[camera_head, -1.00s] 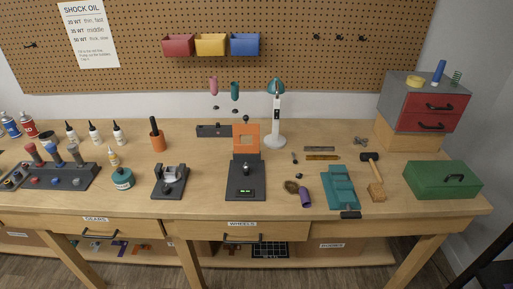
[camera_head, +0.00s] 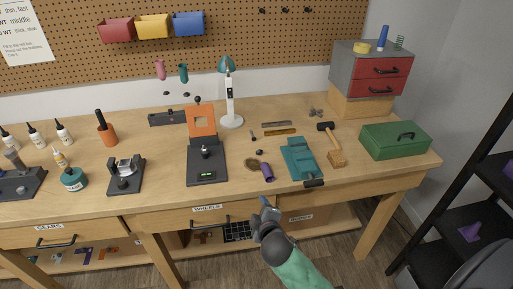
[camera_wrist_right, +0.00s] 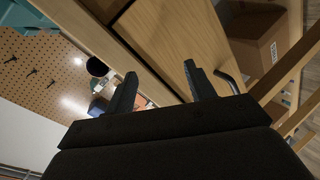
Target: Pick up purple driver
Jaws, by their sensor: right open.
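A purple cylinder-shaped thing (camera_head: 267,172), the only purple handle-like thing on the bench, lies near the front edge beside a round brown thing (camera_head: 252,164). Whether it is the driver I cannot tell for sure. My right gripper (camera_head: 265,202) is just in front of the bench's front edge, below and apart from the purple thing in the head view. In the right wrist view its two dark fingers (camera_wrist_right: 161,88) stand wide apart with nothing between them. My left gripper is not in view.
A teal tray-like block (camera_head: 300,158) and a mallet (camera_head: 334,150) lie right of the purple thing. A black stand with an orange frame (camera_head: 202,122) is to its left. A green toolbox (camera_head: 395,140) sits at the right end.

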